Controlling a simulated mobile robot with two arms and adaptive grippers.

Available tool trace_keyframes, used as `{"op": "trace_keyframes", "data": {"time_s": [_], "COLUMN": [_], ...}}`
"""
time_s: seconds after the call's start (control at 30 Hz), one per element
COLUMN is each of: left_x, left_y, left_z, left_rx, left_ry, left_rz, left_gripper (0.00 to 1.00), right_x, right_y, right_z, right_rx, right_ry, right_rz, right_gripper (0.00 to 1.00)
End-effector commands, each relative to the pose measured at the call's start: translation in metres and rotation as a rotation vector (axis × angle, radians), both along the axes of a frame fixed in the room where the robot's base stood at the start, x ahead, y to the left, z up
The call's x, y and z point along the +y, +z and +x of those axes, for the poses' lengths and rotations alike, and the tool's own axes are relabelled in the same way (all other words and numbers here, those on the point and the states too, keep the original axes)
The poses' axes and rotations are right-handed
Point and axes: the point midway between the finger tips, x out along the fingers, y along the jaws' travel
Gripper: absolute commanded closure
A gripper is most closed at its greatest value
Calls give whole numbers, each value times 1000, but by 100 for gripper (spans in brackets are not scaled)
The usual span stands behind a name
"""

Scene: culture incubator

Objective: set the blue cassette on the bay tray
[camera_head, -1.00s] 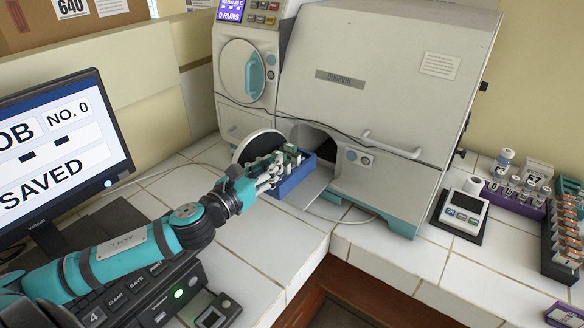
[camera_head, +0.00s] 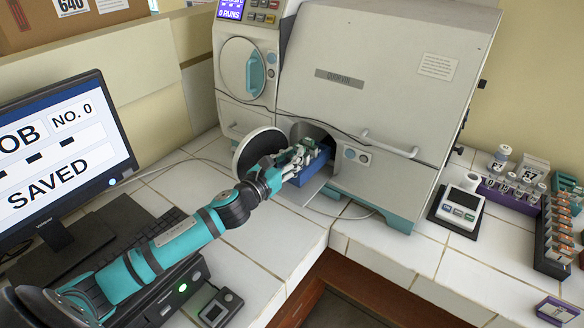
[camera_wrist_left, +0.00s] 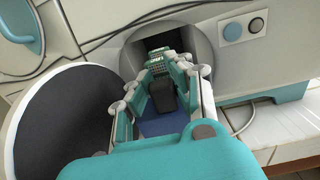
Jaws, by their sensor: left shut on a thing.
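The blue cassette (camera_head: 314,172) is at the mouth of the incubator's round bay opening (camera_head: 306,130), above a pale tray plate (camera_head: 303,189). My left gripper (camera_head: 308,153) is shut on the cassette and reaches toward the opening from the left. In the left wrist view the gripper (camera_wrist_left: 160,85) is in front of the dark round opening (camera_wrist_left: 167,42), with blue of the cassette (camera_wrist_left: 163,125) between its fingers. The fingers hide much of the cassette, and I cannot tell whether it touches the tray. My right gripper is not in view.
The round bay door (camera_head: 258,150) stands open left of the opening. A cable (camera_head: 345,207) lies on the tiled counter. A monitor (camera_head: 60,150) and keyboard stand left; a scale (camera_head: 459,208) and vial racks (camera_head: 512,190) stand right.

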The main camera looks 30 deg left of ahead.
Motion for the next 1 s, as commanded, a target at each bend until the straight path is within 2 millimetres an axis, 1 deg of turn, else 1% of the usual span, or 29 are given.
{"op": "trace_keyframes", "data": {"time_s": [0.2,0.3,0.67,0.7,0.8,0.83,0.87,1.0], "left_x": [0,0,0,0,0,0,0,0], "left_y": [-32,-35,-41,-40,-40,-40,-40,-40], "left_z": [-1,3,4,3,3,3,3,3], "left_rx": [3,-1,0,1,1,1,1,1], "left_ry": [2,2,1,1,1,1,1,1], "left_rz": [-6,-3,1,1,1,1,1,1], "left_gripper": [100,100,100,78,64,60,59,59], "right_x": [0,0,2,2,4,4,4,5], "right_y": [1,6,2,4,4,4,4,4], "right_z": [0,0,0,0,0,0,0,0], "right_rx": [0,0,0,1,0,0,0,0], "right_ry": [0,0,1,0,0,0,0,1], "right_rz": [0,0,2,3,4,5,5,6], "right_gripper": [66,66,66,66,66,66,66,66]}}
